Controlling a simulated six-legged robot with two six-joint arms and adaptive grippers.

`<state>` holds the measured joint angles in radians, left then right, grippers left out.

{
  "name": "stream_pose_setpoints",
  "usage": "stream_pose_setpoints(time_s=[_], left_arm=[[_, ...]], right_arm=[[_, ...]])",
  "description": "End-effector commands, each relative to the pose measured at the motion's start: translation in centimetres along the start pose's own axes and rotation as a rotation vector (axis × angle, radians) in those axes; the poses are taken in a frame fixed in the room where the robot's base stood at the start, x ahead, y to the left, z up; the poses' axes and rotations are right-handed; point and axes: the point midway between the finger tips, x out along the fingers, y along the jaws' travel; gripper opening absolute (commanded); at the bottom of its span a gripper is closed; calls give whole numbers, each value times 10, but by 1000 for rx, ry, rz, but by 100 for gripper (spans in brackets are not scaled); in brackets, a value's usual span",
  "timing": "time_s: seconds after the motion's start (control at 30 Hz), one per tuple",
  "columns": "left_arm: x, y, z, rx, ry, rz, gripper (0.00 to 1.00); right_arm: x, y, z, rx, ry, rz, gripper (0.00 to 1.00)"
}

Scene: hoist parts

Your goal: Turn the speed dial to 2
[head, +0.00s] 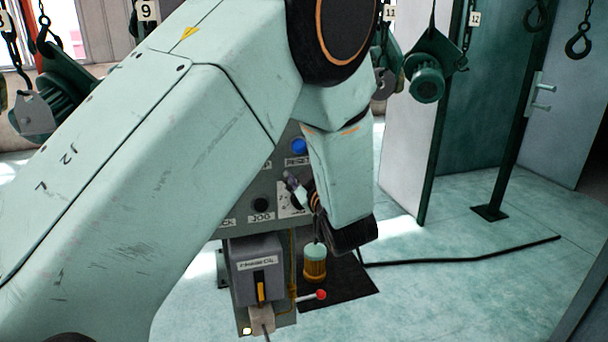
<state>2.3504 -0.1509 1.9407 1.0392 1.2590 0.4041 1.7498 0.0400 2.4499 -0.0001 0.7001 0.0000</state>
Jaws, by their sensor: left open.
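The grey control panel (246,190) stands in the middle of the head view, largely hidden behind my left arm. A pale dial plate (291,208) shows at its right side. The speed dial itself is mostly hidden by my gripper, and I cannot read its setting. My right gripper is out of view.
A blue button (299,146) and a black JOG knob (261,205) are near the gripper. Below are a grey box (256,268) with a yellow lever, an amber container (315,264) and a red-knobbed lever (321,294). A hoist (427,80) hangs behind; the right floor is mostly clear.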

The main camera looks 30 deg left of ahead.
Motion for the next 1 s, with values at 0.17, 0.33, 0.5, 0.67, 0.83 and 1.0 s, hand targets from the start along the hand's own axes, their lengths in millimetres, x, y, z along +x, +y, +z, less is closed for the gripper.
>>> stream_pose_setpoints(time_s=[0.17,0.33,0.5,0.67,0.83,1.0], left_arm=[[-16,-21,31,106,-61,-14,60],[-44,-48,65,290,-96,-17,60],[-73,-67,82,531,-84,-1,60],[-78,-64,79,685,-21,5,60],[-77,-64,75,765,6,0,60],[-63,-65,75,772,7,-3,60]], right_arm=[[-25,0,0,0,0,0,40],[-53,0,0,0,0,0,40],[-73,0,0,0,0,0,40],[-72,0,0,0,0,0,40],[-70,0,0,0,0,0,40],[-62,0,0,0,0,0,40]])
